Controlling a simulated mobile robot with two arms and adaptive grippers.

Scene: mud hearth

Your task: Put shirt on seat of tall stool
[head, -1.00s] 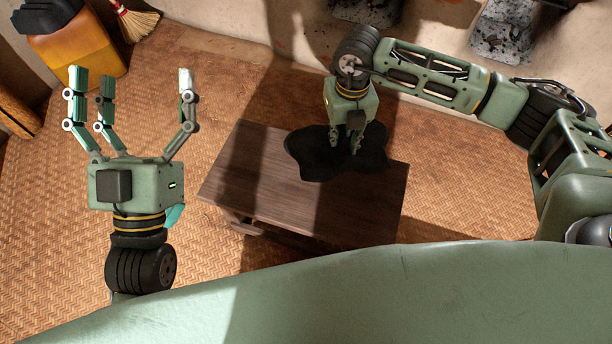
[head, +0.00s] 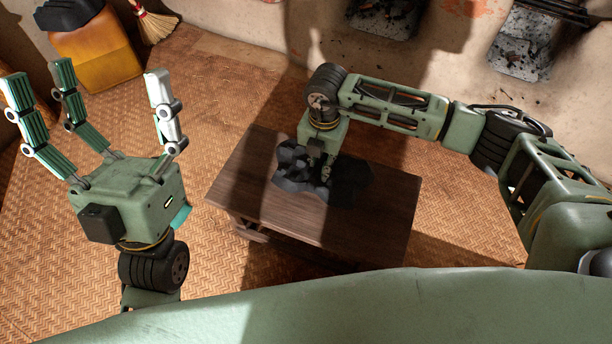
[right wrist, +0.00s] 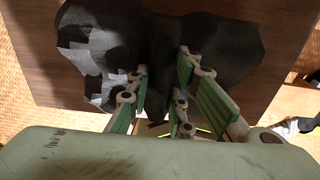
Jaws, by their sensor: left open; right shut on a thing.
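The black shirt (head: 350,187) lies bunched on the dark wooden table (head: 245,180). Its left part is gathered up into folds. My right gripper (head: 326,170) is shut on the shirt, low over the table top. In the right wrist view the shirt (right wrist: 95,50) spreads on both sides of the right fingers (right wrist: 180,95), pinched between them. My left gripper (head: 95,95) is open and empty, raised at the left, away from the table. I cannot make out a tall stool in these views.
A yellow jerrycan (head: 100,55) and a broom (head: 153,22) stand by the wall at the upper left. Sooty grey slabs (head: 525,45) are at the upper right.

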